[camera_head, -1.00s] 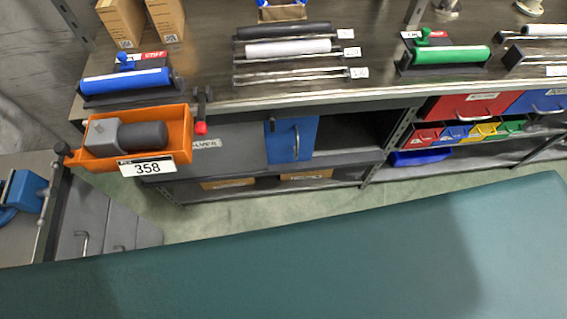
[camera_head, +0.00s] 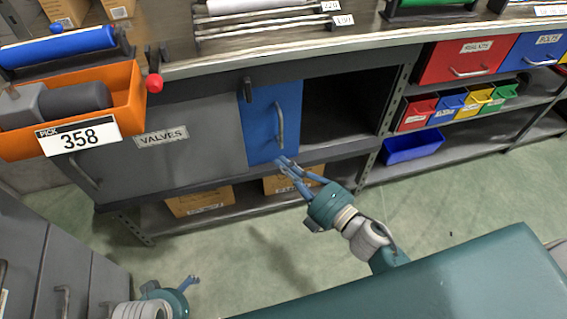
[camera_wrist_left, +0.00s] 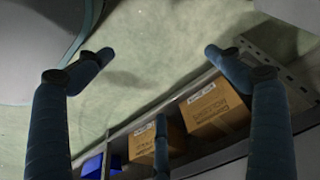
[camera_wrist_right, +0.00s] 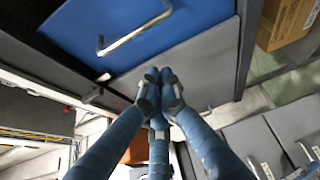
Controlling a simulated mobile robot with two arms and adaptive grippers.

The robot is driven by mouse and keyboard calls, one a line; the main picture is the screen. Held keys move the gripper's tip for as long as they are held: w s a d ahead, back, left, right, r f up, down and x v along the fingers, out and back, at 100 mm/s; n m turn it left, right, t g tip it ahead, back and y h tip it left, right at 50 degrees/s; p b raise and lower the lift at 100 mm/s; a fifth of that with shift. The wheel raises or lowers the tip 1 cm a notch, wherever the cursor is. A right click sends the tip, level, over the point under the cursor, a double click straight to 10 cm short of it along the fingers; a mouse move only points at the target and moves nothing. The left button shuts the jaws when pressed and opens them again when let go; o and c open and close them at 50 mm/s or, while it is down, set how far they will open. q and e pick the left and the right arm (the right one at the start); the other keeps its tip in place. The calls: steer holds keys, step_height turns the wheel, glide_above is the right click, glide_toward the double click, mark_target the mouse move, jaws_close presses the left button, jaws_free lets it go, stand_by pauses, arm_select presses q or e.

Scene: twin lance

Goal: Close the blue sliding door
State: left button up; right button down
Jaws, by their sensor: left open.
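The blue sliding door (camera_head: 262,128) is in the cabinet under the bench, beside a grey panel (camera_head: 165,165) labelled VALVES. Its upright bar handle (camera_head: 280,125) is near its right edge. A dark opening (camera_head: 345,95) shows right of the door. My right gripper (camera_head: 284,163) is just below and in front of the door's lower edge; contact cannot be told. In the right wrist view its fingertips (camera_wrist_right: 160,75) are together and empty, with the blue door (camera_wrist_right: 190,25) and handle (camera_wrist_right: 135,30) above them. My left gripper (camera_head: 190,283) is low at the left, open and empty (camera_wrist_left: 155,55).
Cardboard boxes (camera_head: 200,202) sit on the shelf below the door. An orange bin (camera_head: 125,95) marked 358 overhangs at the left. A blue bin (camera_head: 413,147) and small coloured drawers are at the right. Grey drawers (camera_head: 65,270) stand at the lower left. Green floor lies between.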

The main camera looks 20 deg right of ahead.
arm_select(q)
steer(key=shift+w+r, duration=0.15)
steer(key=shift+r, duration=0.7)
arm_select(e)
steer(key=w, duration=0.7)
steer(key=shift+w, duration=0.1)
